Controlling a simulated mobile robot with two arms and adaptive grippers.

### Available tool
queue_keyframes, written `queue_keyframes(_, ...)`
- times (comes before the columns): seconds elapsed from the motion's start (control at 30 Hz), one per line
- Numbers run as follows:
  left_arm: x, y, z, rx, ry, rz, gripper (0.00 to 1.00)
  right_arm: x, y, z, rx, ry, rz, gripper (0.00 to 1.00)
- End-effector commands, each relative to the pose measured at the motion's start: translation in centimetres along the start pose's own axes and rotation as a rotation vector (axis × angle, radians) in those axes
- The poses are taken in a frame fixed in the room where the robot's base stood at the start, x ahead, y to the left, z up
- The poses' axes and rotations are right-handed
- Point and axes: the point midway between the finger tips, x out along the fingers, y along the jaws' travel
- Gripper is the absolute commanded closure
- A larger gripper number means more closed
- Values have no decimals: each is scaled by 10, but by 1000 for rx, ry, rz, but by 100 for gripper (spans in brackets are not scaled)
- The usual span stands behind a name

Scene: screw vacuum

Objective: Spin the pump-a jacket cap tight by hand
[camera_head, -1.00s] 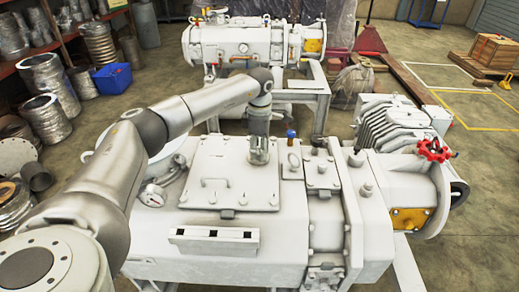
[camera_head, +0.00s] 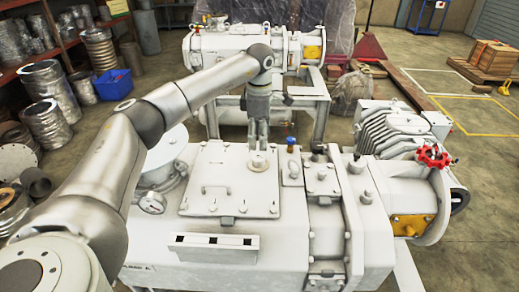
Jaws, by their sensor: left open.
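The near pump (camera_head: 190,262) is a large pale grey machine across the lower middle of the head view, with small lettering at its front left. A small round fitting (camera_head: 257,163), likely the jacket cap, stands on the rear right of its flat top plate (camera_head: 215,180). My left gripper (camera_head: 257,148) points down right above this fitting, open, with its fingertips close to it. I cannot tell whether they touch it. My right gripper is not in view.
A blue-topped fitting (camera_head: 291,142) and lifting eyes stand just right of the gripper. A red handwheel (camera_head: 433,157) is at the pump's right end. A second pump (camera_head: 250,48) stands behind. Shelves with metal parts and a blue bin (camera_head: 113,80) are at left.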

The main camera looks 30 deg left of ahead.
Motion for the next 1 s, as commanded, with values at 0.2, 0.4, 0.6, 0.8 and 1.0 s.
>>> queue_keyframes(0.2,-35,0,1,0,-2,1,42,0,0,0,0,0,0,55)
queue_keyframes(0.4,-44,0,1,0,-1,0,42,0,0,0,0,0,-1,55)
queue_keyframes(0.6,-44,0,0,0,-1,-1,42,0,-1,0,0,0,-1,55)
queue_keyframes(0.8,-44,0,0,0,-1,-1,42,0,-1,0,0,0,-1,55)
queue_keyframes(1.0,-57,0,1,0,-1,0,42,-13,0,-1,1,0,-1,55)
